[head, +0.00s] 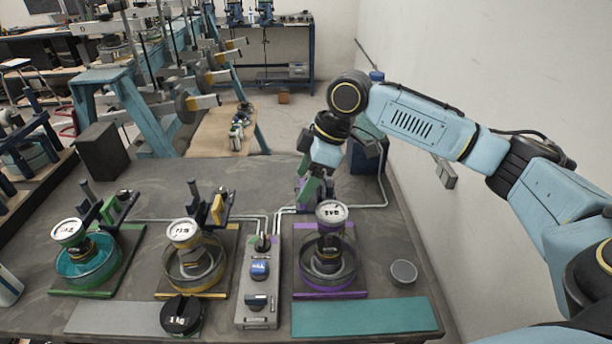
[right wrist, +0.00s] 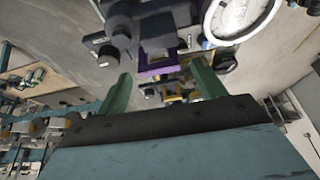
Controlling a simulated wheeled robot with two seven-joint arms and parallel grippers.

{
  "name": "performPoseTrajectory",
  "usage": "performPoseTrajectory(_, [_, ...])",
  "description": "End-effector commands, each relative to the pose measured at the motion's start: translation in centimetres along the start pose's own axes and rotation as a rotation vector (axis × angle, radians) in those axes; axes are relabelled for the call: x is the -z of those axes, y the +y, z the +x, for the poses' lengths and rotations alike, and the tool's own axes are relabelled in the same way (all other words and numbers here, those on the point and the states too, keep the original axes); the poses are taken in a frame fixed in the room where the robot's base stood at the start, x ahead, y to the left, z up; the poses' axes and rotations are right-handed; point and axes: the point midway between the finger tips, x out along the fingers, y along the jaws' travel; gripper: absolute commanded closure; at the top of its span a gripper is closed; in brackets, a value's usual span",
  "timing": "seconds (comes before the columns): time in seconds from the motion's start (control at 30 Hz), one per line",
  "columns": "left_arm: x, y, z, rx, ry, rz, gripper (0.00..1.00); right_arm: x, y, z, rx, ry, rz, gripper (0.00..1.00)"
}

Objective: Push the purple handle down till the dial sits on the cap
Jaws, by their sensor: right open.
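The purple lever frame stands at the right of the bench on a purple-edged base (head: 330,295). Its white-faced dial (head: 332,212) is above a dark stacked body (head: 327,250) in a round glass dish; I cannot tell whether dial and cap touch. My right gripper (head: 308,188) is open behind the dial, over the purple handle (head: 322,187), which it mostly hides. In the right wrist view, the green fingers (right wrist: 163,90) are apart, with a purple-edged dark part (right wrist: 160,65) beyond them. The dial (right wrist: 238,18) is at upper right there. My left gripper is not in view.
A yellow-edged frame (head: 183,293) and a green-edged frame (head: 80,291) stand to the left. A grey control box (head: 257,315) sits beside the purple base. A black weight (head: 181,314), a teal mat (head: 365,318) and a small round dish (head: 403,272) lie near the front.

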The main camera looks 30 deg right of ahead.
Motion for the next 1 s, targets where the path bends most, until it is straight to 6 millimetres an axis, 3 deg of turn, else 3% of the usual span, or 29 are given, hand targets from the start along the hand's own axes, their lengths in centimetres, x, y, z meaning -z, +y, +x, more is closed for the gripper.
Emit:
performPoseTrajectory(0.1, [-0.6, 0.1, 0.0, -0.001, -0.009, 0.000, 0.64, 0.0, 0.0, 0.0, 0.000, 0.000, 0.000, 0.32])
performPoseTrajectory(0.57, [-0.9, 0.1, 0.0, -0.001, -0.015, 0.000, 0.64, 0.0, 0.0, -0.1, 0.001, 0.001, 0.000, 0.92])
performPoseTrajectory(0.73, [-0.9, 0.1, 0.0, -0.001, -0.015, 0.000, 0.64, -0.3, -0.1, 0.7, 0.003, 0.000, 0.001, 0.94])
performPoseTrajectory(1.0, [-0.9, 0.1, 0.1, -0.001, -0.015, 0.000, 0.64, -1.8, -0.1, 4.5, 0.005, 0.000, 0.001, 0.94])
